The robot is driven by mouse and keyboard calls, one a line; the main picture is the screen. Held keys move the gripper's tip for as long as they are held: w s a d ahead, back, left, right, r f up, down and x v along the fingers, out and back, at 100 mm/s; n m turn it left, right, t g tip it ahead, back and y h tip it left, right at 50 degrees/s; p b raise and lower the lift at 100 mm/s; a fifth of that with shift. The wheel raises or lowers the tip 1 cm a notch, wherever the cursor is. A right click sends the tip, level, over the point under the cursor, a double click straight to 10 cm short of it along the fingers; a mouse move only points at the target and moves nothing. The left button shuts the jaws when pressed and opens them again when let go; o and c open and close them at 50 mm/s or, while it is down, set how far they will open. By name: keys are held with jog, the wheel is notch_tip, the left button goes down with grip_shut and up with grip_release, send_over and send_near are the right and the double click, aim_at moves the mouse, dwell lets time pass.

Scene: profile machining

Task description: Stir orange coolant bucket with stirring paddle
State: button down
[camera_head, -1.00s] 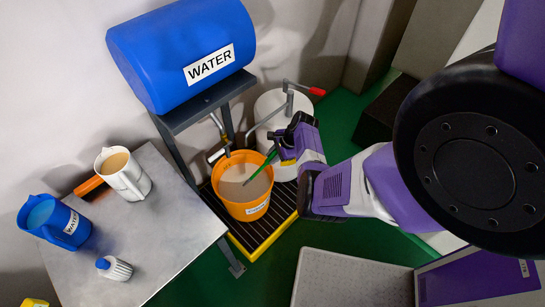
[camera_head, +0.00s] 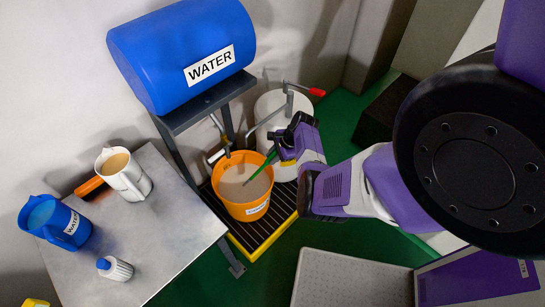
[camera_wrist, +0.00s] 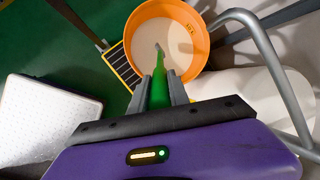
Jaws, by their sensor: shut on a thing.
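The orange bucket (camera_head: 243,208) stands on a dark grate below the blue water tank and holds a greyish-beige liquid (camera_head: 243,184). It also shows at the top of the wrist view (camera_wrist: 133,33). My gripper (camera_wrist: 164,90) is shut on the paddle's green handle (camera_wrist: 159,92), just outside the bucket's right rim in the head view.
A blue WATER tank (camera_head: 181,50) sits on a dark stand above the bucket. A white drum (camera_head: 285,112) with a red-handled crank pump is behind my gripper. A metal table (camera_head: 165,235) at left carries a white jug (camera_head: 123,174), a blue jug (camera_head: 55,220) and a small bottle (camera_head: 115,268).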

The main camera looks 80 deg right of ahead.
jog(key=shift+r, duration=0.1)
notch_tip(320, 180, up, 2)
jog(key=shift+r+p, duration=0.1)
jog(key=shift+p, duration=0.55)
jog(key=shift+r, duration=3.85)
